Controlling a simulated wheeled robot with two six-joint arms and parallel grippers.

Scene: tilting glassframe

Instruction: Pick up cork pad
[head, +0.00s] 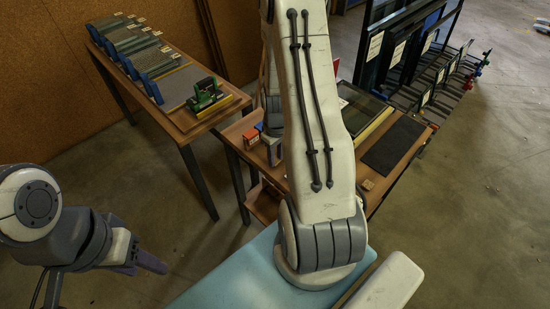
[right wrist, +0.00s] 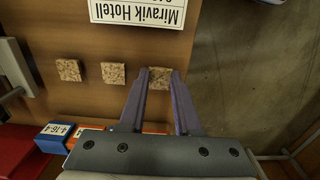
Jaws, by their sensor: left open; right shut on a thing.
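In the right wrist view my right gripper (right wrist: 160,75) is shut on a small square cork pad (right wrist: 159,83), with a purple finger on each side of it. Two more cork pads, the middle one (right wrist: 113,73) and the far left one (right wrist: 69,70), lie in a row to the left on the brown table top. In the head view my own arm hides the right gripper; a small cork-coloured piece (head: 368,185) shows near the table edge. My left gripper (head: 150,266) is open and empty at the lower left, above the floor.
A white label reading "Miravik Hotell" (right wrist: 138,12) lies beyond the pads. A blue block (right wrist: 54,134) and a red box (right wrist: 20,150) are at the lower left. The table (head: 392,180) also bears a dark mat (head: 394,143). A green-handled tool (head: 207,95) lies on another table.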

